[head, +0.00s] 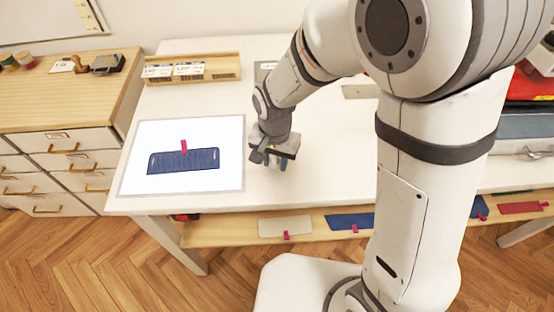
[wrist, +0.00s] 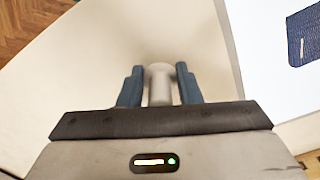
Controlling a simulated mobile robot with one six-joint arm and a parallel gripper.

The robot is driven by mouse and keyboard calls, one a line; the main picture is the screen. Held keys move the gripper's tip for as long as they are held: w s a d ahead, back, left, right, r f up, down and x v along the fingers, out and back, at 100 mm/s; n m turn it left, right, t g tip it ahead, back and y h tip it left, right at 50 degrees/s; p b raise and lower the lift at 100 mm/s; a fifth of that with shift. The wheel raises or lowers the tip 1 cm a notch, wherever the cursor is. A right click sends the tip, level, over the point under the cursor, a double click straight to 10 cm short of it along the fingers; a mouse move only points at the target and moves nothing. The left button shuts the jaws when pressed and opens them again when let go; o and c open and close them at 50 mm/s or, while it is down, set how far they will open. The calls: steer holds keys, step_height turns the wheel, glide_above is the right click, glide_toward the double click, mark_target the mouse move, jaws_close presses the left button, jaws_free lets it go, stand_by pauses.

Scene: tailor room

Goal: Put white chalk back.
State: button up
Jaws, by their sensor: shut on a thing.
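My gripper (head: 268,160) is over the white table, just right of the lit white panel, in the head view. In the wrist view my gripper (wrist: 159,70) is shut on a pale, short cylinder, the white chalk (wrist: 160,88), which stands between its two blue-grey fingers. The chalk cannot be made out in the head view. A wooden tray (head: 228,66) with small white labelled boxes (head: 189,68) lies at the table's back left. Whether the tray has a place for the chalk is too small to tell.
The lit panel (head: 220,127) bears a dark blue cloth piece (head: 190,161) with white marks and a pink tag. A wooden drawer cabinet (head: 60,110) stands left. The table (head: 215,105) is clear between panel and tray. Tagged cloth pieces lie on a lower shelf (head: 240,235).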

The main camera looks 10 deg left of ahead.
steer(key=shift+f, duration=0.35)
steer(key=shift+f, duration=0.2)
steer(key=o, duration=0.9)
steer(key=shift+o, duration=0.2)
steer(key=shift+r, duration=0.15)
step_height(320, 180, up, 12)
steer(key=shift+r, duration=0.1)
steer(key=s+d+r+n+t, duration=0.1)
steer(key=s+d+r, duration=0.1)
steer(key=d, duration=1)
steer(key=s+d+r+t, duration=0.2)
steer(key=s+d, duration=0.3)
steer(key=d, duration=0.6)
steer(key=shift+s+d+r+n, duration=0.2)
steer(key=shift+d+r+n, duration=0.2)
steer(key=shift+r, duration=0.15)
